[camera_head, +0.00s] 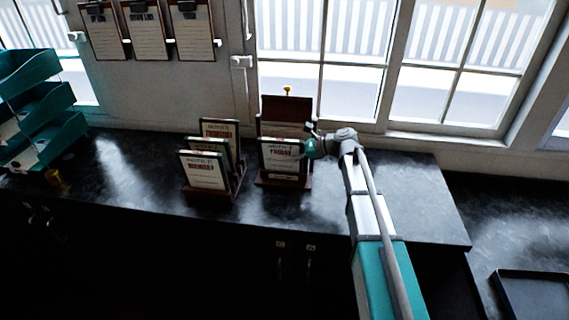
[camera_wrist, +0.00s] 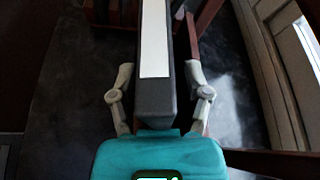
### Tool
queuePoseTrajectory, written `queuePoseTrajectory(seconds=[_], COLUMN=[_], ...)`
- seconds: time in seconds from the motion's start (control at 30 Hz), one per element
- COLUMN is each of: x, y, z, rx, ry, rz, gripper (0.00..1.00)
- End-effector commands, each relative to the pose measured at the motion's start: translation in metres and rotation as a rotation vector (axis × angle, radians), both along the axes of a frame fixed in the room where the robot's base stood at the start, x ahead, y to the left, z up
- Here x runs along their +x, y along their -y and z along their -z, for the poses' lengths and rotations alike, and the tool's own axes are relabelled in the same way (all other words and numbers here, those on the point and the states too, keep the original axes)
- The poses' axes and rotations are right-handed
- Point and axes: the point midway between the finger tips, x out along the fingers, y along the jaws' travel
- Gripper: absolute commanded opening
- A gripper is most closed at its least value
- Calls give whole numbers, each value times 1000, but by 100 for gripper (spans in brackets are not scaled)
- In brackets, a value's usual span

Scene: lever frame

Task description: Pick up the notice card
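A notice card (camera_head: 283,157) with a white face, red lettering and a dark frame stands upright in a wooden stand (camera_head: 284,182) in the middle of the counter. My gripper (camera_head: 308,145) is at the card's right edge in the head view. In the wrist view a dark slab with a white strip, apparently this card (camera_wrist: 155,45), runs between the fingers of my gripper (camera_wrist: 160,70). The fingers are open, one on each side, with a visible gap on both sides. Several similar cards (camera_head: 204,171) stand in a second wooden rack to the left.
A teal tray tower (camera_head: 42,115) stands at the counter's left end, with a small yellow item (camera_head: 57,181) near it. Clipboards (camera_head: 147,30) hang on the wall behind. Windows line the back. The dark counter (camera_head: 135,165) is clear between tower and rack. A black tray (camera_head: 535,295) lies lower right.

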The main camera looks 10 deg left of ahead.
Motion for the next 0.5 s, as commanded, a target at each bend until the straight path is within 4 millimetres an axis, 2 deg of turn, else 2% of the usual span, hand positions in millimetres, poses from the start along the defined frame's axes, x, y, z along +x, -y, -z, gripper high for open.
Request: queuePoseTrajectory(seconds=[0.03,0.07,0.3,0.33,0.5], x=[0,0,0,0,0], y=[0,0,0,0,0], z=[0,0,0,0,0], rx=[0,0,0,0,0], ry=[0,0,0,0,0], rz=[0,0,0,0,0], gripper=[54,48,3,0,0])
